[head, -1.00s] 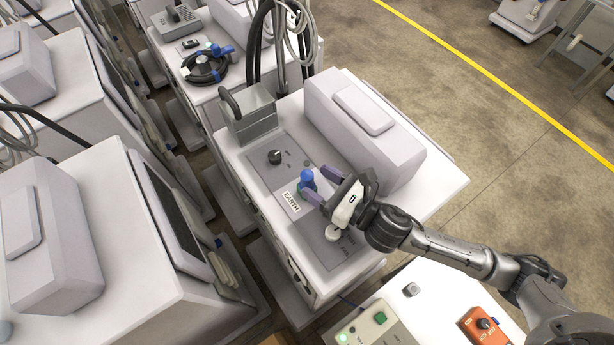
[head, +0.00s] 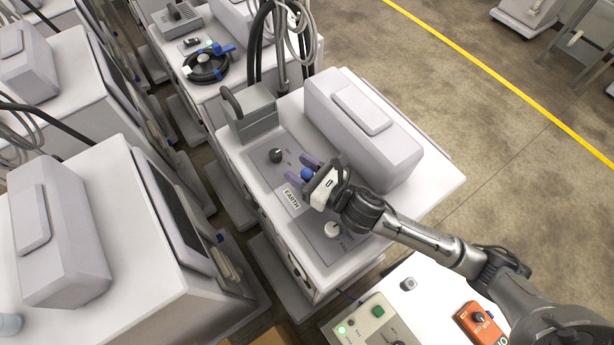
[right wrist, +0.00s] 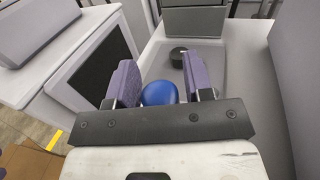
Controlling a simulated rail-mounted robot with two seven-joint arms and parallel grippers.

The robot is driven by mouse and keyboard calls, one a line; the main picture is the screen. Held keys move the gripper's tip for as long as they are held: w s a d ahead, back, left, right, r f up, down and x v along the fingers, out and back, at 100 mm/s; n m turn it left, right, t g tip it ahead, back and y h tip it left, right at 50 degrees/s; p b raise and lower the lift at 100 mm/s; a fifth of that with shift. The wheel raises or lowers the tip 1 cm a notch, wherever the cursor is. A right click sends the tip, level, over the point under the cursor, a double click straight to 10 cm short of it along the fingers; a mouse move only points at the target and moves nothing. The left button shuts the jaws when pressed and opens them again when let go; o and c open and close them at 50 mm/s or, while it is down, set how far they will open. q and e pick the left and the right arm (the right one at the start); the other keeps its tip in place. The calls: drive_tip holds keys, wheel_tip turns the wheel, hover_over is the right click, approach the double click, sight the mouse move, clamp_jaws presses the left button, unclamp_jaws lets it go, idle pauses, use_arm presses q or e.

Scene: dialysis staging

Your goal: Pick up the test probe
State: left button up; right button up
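The test probe, as far as I can tell, is the blue round-topped piece (head: 307,174) beside the EARTH label (head: 291,199) on the grey panel of the middle machine. My right gripper (head: 302,169) is open, with its two purple fingers on either side of the blue top. In the right wrist view the blue top (right wrist: 160,93) sits between the fingers (right wrist: 160,82), close to the left one and with a gap to the right one. The probe's lower part is hidden. My left gripper is not in view.
A black knob (head: 276,155) and a pale knob (head: 331,230) stand on the same panel. A raised grey housing (head: 362,130) lies to the right, and a grey box with a handle (head: 250,116) behind. An orange device (head: 481,324) sits on the front cart.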

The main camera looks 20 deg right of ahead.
drive_tip(key=c, duration=0.8)
drive_tip(key=shift+r, duration=0.15)
wheel_tip(320, 180, up, 10)
idle(0.4)
